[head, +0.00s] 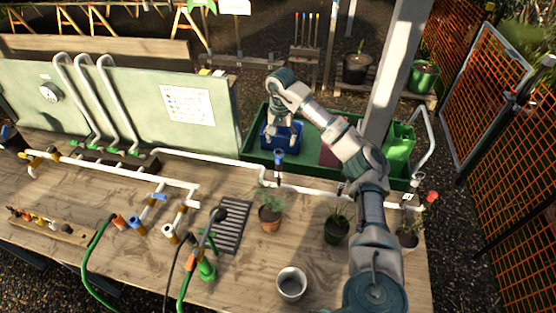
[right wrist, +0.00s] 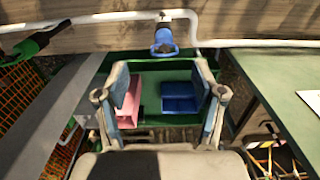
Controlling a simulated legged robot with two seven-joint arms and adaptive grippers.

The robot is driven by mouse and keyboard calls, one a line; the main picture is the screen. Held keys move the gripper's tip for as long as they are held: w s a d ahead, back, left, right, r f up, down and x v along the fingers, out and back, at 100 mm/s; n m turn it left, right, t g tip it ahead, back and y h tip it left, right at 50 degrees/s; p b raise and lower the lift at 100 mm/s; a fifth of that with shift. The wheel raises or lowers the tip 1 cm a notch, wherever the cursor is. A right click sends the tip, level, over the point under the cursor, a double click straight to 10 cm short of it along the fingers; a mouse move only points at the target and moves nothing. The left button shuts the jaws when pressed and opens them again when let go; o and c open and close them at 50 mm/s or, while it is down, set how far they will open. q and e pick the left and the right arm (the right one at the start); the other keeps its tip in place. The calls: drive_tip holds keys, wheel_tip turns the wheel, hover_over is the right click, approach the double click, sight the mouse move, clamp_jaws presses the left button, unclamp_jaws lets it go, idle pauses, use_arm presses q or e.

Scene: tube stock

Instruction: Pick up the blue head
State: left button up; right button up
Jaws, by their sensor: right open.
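The blue head (head: 279,155) sits on a short white pipe piece at the back edge of the wooden table. It also shows in the right wrist view (right wrist: 163,42), top centre, just beyond the fingertips. My right gripper (head: 282,122) hangs over the green tray, above the blue bin. In the right wrist view the two fingers of my right gripper (right wrist: 162,72) stand wide apart with nothing between them. The blue head is apart from the fingers. My left gripper does not show.
The green tray (right wrist: 150,79) holds a blue bin (right wrist: 180,97) and a pink bin (right wrist: 150,104). A white pipe (head: 225,160) runs along the table's back edge. Potted plants (head: 270,218) and a grey pot (head: 291,283) stand in front. A grey post (head: 392,75) rises behind my right arm.

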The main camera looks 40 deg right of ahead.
sight(279, 156)
drive_tip(key=f, duration=0.2)
drive_tip(key=d+f, duration=0.1)
drive_tip(key=shift+w+f, duration=0.1)
drive_tip(key=shift+w, duration=0.2)
drive_tip(key=shift+f, duration=0.55)
drive_tip(key=f, duration=0.1)
drive_tip(key=a+f+p, duration=0.1)
drive_tip(key=f, duration=0.2)
drive_tip(key=shift+a, duration=0.35)
drive_tip(key=shift+w+d+f, duration=0.1)
drive_tip(key=shift+f, duration=0.05)
drive_tip(key=shift+d, duration=0.1)
drive_tip(key=shift+d+f, duration=0.15)
drive_tip(key=shift+d, duration=0.25)
drive_tip(key=c, duration=0.8)
drive_tip(key=shift+c, duration=0.7)
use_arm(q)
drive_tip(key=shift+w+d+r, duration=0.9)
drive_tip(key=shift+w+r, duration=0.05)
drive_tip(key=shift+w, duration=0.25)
use_arm(e)
drive_tip(key=shift+a, duration=0.25)
